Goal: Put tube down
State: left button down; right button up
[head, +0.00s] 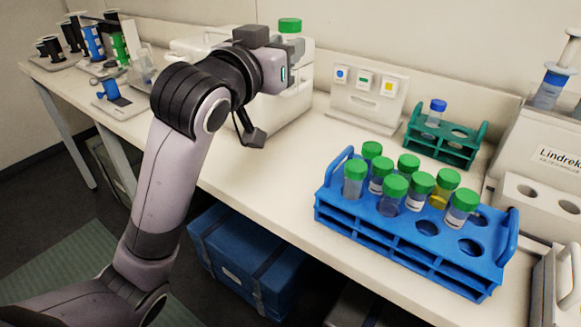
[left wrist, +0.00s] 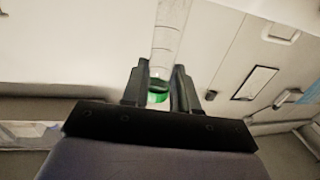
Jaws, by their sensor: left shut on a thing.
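My left gripper (head: 292,46) is shut on a green-capped tube (head: 290,25), held up in front of a white box-shaped machine. In the head view only the cap shows clearly above the fingers. The left wrist view shows the clear tube (left wrist: 170,35) with its green cap (left wrist: 158,97) between the fingers (left wrist: 160,88). A blue rack (head: 370,221) stands on the bench to the right, holding several green-capped tubes; some front and right holes are empty. A green rack (head: 462,151) behind it holds one blue-capped tube (head: 436,112) and has empty holes. My right gripper is out of view.
The white machine (head: 295,105) stands at the back wall. A panel (head: 366,105) with three coloured buttons is right of it. A white labelled device (head: 545,140) is at the right. Bench left of the blue rack (head: 270,170) is clear.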

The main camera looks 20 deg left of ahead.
pick_arm(q)
notch_tip(320, 180, down, 18)
jog(key=b, duration=0.3)
jog(key=shift+a, duration=0.1)
jog(key=shift+f, duration=0.5)
jog(key=shift+f, duration=0.15)
jog(key=c, duration=0.9)
grip_release()
jog(key=shift+o, duration=0.2)
